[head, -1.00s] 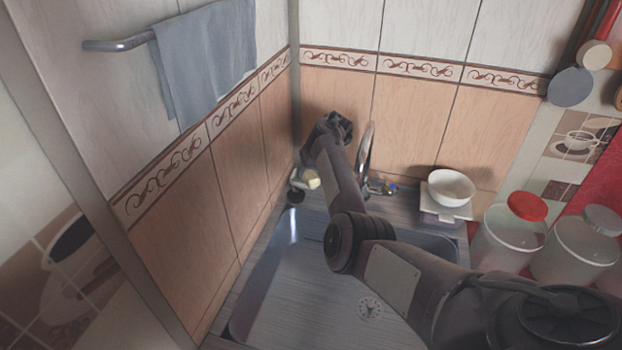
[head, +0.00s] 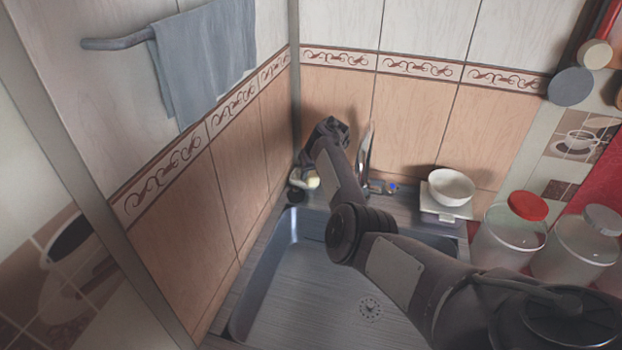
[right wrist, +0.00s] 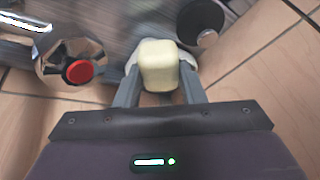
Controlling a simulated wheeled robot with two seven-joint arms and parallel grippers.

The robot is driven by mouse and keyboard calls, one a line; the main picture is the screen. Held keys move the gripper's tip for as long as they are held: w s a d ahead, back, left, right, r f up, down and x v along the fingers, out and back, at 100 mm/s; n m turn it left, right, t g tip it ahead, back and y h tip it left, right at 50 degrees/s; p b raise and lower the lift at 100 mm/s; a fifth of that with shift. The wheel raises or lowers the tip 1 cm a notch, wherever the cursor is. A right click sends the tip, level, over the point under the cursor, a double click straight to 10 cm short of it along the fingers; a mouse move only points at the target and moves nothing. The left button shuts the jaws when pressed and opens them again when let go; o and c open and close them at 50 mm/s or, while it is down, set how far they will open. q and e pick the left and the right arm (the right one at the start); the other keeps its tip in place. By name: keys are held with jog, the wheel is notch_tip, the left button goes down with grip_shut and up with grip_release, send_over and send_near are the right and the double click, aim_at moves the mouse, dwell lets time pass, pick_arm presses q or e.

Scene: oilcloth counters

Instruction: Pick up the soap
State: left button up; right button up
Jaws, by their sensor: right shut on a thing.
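The soap (right wrist: 158,66) is a pale yellow block with rounded edges. In the right wrist view it sits between the two grey fingers of my right gripper (right wrist: 160,88), which is shut on it. In the head view the soap (head: 312,180) shows as a small pale shape in the back left corner beside the sink, partly hidden by my right arm. A whitish piece, perhaps a soap dish, shows just behind the soap in the right wrist view; whether they touch is unclear. My left gripper is not in view.
The sink basin (head: 300,290) is empty. A tap (head: 366,160) stands behind it. A white bowl (head: 451,187) on a white stand is to the right, beside jars with red (head: 528,206) and grey lids. A dark round item (right wrist: 201,22) is close to the soap. Tiled walls enclose the corner.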

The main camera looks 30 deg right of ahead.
notch_tip(320, 180, up, 18)
jog(key=p, duration=1.8)
notch_tip(320, 180, up, 10)
send_over(313, 174)
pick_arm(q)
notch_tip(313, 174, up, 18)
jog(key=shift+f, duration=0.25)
pick_arm(e)
jog(key=shift+s+a, duration=0.1)
pick_arm(q)
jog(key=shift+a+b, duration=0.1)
jog(key=shift+b, duration=0.2)
